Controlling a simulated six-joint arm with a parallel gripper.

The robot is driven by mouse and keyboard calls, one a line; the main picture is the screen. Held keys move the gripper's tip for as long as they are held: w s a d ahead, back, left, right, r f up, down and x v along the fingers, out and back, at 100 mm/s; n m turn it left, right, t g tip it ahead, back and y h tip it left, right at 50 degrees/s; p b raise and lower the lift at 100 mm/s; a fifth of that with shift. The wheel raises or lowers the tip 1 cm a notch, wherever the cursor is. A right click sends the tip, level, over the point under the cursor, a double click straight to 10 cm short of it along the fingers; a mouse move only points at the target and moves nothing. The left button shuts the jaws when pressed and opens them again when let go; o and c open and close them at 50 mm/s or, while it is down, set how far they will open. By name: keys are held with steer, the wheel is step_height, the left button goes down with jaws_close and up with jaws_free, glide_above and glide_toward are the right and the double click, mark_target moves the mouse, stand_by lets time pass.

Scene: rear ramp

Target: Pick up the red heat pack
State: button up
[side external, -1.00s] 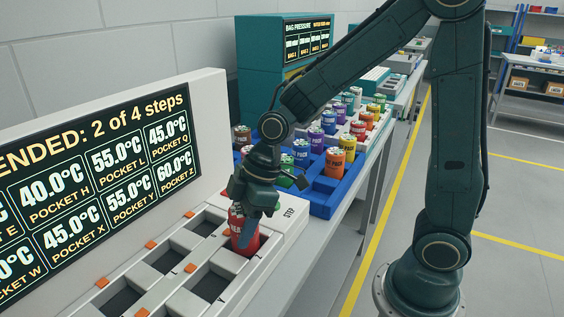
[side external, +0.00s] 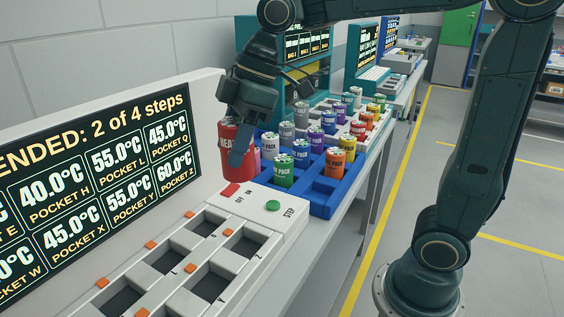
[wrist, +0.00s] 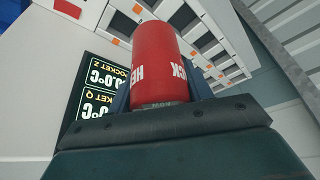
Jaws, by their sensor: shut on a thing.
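The red heat pack (side external: 237,145) is a red cylinder with white lettering. My gripper (side external: 240,150) is shut on it and holds it in the air, roughly upright, above the far end of the pocket unit (side external: 205,262). In the wrist view the red heat pack (wrist: 160,62) fills the middle, with dark fingers on both sides of it. The pockets that show in the unit look empty.
A blue crate (side external: 322,207) with several coloured packs stands behind the unit. A red switch (side external: 230,189) and a green STEP button (side external: 272,205) sit on the unit's end. A display panel (side external: 100,185) with temperatures stands along the left.

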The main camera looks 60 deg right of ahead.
steer(key=shift+r, duration=0.6)
steer(key=shift+d, duration=0.15)
